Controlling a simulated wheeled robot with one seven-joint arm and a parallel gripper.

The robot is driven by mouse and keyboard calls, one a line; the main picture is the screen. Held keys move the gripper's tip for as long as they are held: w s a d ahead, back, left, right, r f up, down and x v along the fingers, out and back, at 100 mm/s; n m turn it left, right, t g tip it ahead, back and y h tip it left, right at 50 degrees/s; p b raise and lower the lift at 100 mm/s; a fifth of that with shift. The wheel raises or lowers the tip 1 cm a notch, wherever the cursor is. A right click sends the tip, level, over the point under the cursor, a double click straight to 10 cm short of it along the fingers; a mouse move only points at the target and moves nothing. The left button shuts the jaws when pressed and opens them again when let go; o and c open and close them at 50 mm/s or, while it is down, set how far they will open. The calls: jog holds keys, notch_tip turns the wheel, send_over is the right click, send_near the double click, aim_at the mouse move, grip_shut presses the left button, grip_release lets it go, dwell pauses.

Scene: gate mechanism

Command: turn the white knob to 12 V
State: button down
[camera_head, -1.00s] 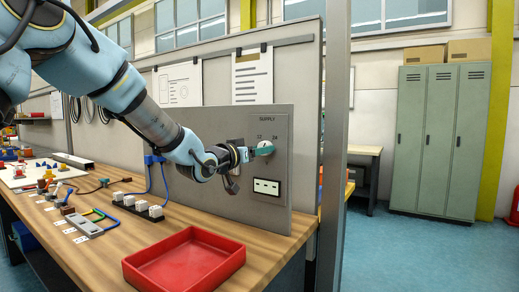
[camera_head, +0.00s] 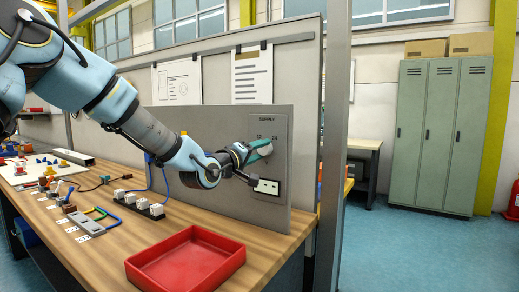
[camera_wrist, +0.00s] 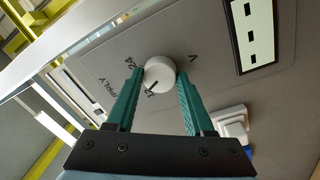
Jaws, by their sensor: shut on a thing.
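The white knob (camera_wrist: 159,75) sits on the grey SUPPLY panel (camera_head: 225,125), below the SUPPLY label. My gripper (camera_wrist: 160,77) is shut on the knob, with one teal finger on each side of it. In the wrist view, the knob's dark pointer line runs down-left toward the 12 mark. The 24 mark lies up-left of the knob and the V mark to its right. In the head view, my gripper (camera_head: 262,149) covers part of the knob, and the pointer is too small to read there.
A red tray (camera_head: 186,262) stands on the wooden bench in front of the panel. White blocks (camera_head: 138,203) and cables lie to the left.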

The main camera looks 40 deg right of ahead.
jog(key=shift+n, duration=1.7)
jog(key=shift+c, duration=1.4)
grip_release()
jog(key=b+v, duration=0.1)
jog(key=v, duration=0.9)
jog(key=shift+s+a, duration=0.2)
jog(key=shift+a, duration=0.2)
jog(key=shift+f, duration=0.1)
